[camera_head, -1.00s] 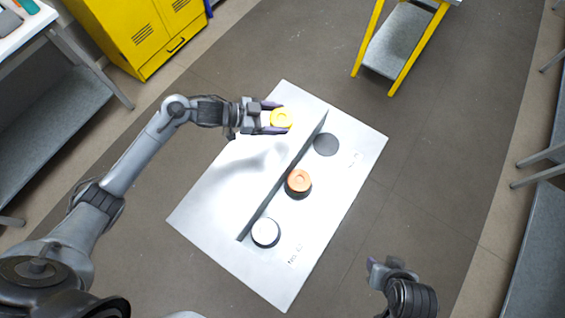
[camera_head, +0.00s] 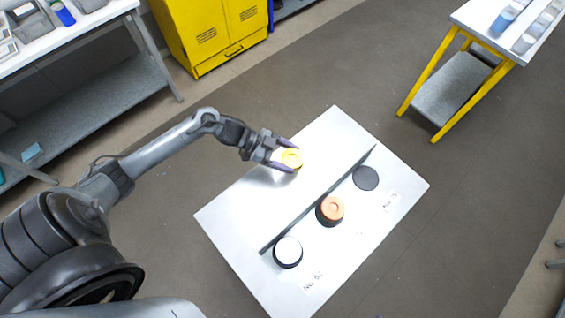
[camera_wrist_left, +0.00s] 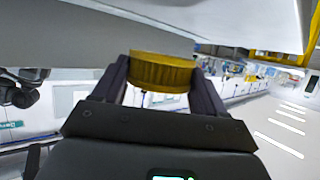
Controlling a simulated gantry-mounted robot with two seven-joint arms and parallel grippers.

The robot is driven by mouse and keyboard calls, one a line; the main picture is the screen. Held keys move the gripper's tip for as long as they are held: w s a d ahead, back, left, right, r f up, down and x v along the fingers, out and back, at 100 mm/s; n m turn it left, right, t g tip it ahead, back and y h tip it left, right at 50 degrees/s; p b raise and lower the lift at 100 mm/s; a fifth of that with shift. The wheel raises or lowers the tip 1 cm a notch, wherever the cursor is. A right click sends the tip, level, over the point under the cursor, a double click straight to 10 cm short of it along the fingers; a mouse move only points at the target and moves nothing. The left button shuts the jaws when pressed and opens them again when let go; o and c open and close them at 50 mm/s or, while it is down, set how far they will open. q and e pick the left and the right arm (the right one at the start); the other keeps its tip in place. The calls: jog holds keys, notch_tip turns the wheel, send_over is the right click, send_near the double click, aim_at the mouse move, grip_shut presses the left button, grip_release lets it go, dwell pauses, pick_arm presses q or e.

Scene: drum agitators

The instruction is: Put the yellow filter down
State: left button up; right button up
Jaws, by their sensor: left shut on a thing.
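The yellow filter (camera_head: 292,158) is a short round disc. My left gripper (camera_head: 285,156) is shut on it, over the far left part of the white table. In the left wrist view the filter (camera_wrist_left: 161,71) sits between the two dark fingers of the gripper (camera_wrist_left: 163,80). From the head view I cannot tell how high it is above the surface. My right gripper is out of view.
On the white table (camera_head: 240,215), a dark upright divider (camera_head: 318,200) runs lengthwise. Beyond it are a dark round disc (camera_head: 366,178), an orange-topped piece (camera_head: 331,209) and a white-topped piece (camera_head: 288,251). The tabletop left of the divider is clear.

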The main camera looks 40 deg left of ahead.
pick_arm(q)
jog(key=shift+s+a+f, duration=0.55)
jog(key=shift+s+a, duration=0.05)
jog(key=shift+s, duration=0.05)
jog(key=shift+f, duration=1.95)
jog(key=shift+f, duration=0.1)
jog(key=shift+f+b, duration=0.15)
jog(key=shift+b, duration=0.15)
jog(key=o, duration=1)
jog(key=shift+r, duration=0.2)
jog(key=shift+r, duration=0.1)
jog(key=shift+o, duration=0.4)
jog(key=v, duration=1.2)
